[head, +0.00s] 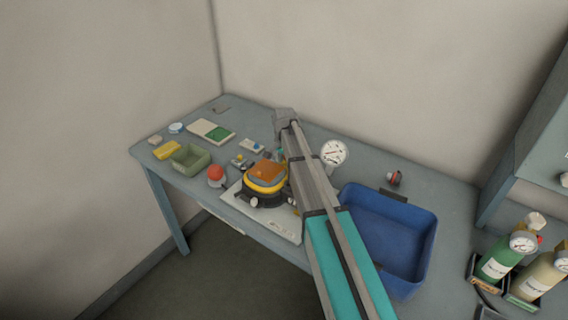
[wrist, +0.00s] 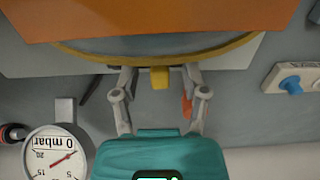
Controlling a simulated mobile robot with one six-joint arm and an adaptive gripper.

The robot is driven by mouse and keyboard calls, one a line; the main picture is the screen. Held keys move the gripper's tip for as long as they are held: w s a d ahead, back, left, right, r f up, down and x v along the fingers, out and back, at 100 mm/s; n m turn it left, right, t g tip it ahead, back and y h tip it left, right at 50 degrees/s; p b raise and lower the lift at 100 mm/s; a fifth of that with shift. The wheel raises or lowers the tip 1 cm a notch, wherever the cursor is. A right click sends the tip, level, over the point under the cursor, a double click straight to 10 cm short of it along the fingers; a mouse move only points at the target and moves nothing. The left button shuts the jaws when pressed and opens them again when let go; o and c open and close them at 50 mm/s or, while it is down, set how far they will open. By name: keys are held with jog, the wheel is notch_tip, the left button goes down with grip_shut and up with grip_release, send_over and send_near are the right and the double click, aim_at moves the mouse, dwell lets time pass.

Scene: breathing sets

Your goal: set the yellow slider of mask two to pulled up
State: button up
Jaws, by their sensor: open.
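A mask (head: 265,175) with an orange visor and a yellow rim lies on a white board (head: 230,195) on the bench, partly behind my arm. I see no number on it. In the wrist view the orange visor (wrist: 160,15) and its yellow rim (wrist: 225,50) fill the top. A small yellow block (wrist: 160,78), which looks like the yellow slider, sticks out from the rim. My gripper (wrist: 160,82) is open, with one finger on each side of the yellow block and gaps on both sides. My arm hides most of the gripper in the head view.
A round gauge (head: 334,152) stands close right of the arm, also low left in the wrist view (wrist: 52,158). A blue bin (head: 415,215) stands further right. A red ball-topped item (head: 216,173) and a green tray (head: 190,159) are left of the mask. A blue-knobbed plate (wrist: 291,84) is at right.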

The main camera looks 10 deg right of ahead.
grip_shut()
jog(key=shift+w+a, duration=0.25)
grip_release()
dwell(0.4)
jog(key=shift+s+d, duration=0.15)
